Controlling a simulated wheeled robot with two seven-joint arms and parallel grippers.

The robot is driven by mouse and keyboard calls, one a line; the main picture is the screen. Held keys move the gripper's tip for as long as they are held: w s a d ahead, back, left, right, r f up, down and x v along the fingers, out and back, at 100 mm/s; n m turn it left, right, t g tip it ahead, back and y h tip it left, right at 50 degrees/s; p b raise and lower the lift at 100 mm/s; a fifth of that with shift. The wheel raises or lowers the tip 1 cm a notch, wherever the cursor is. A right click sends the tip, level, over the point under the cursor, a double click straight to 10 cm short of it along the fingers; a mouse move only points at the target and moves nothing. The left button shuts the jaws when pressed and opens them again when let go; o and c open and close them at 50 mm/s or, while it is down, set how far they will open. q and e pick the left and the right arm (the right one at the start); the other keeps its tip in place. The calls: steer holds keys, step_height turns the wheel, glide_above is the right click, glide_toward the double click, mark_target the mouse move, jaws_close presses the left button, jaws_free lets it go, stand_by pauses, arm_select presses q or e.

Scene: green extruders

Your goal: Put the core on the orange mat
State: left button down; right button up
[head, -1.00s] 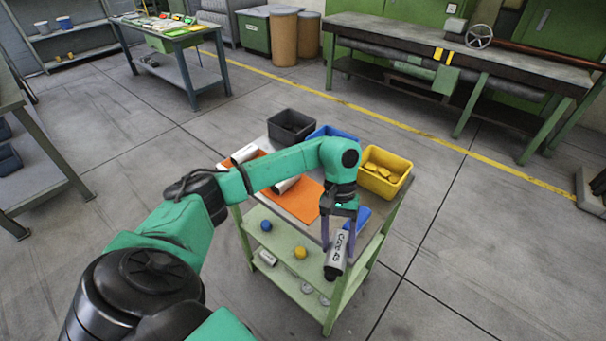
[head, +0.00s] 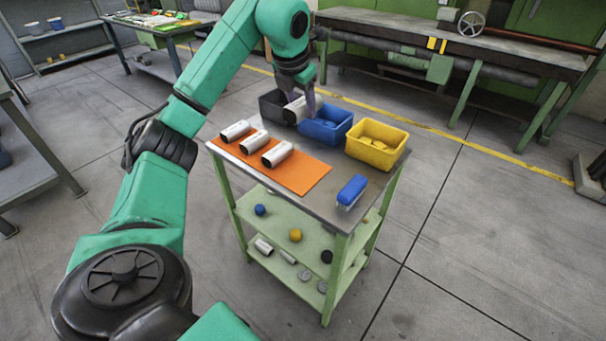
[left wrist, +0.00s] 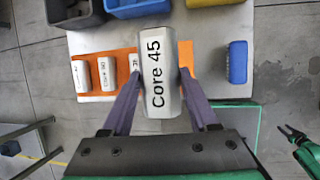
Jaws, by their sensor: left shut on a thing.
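My left gripper (head: 301,100) is shut on a white and grey core (head: 295,110) and holds it near the dark grey bin at the back of the cart. In the left wrist view this core (left wrist: 160,72) reads "Core 45" and sits between the two purple fingers. The orange mat (head: 305,178) lies on the cart top, in front of the held core. Three similar cores lie on it: one at left (head: 234,131), one in the middle (head: 254,142) and one at right (head: 277,153). My right gripper (left wrist: 287,132) seems to show at the right edge of the left wrist view, too small to judge.
The dark grey bin (head: 268,105), a blue bin (head: 322,135) and a yellow bin (head: 374,155) with yellow pieces line the cart's back. A blue-handled brush (head: 351,190) lies at the front right. Bare cart top shows between mat and brush. Balls and parts lie on the lower shelves.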

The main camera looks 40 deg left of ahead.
arm_select(q)
step_height(320, 180, down, 19)
steer(key=shift+a+f, duration=0.1)
steer(key=shift+f, duration=0.05)
steer(key=shift+c, duration=0.8)
jaws_free()
steer(key=b+v, duration=0.1)
steer(key=v, duration=1.1)
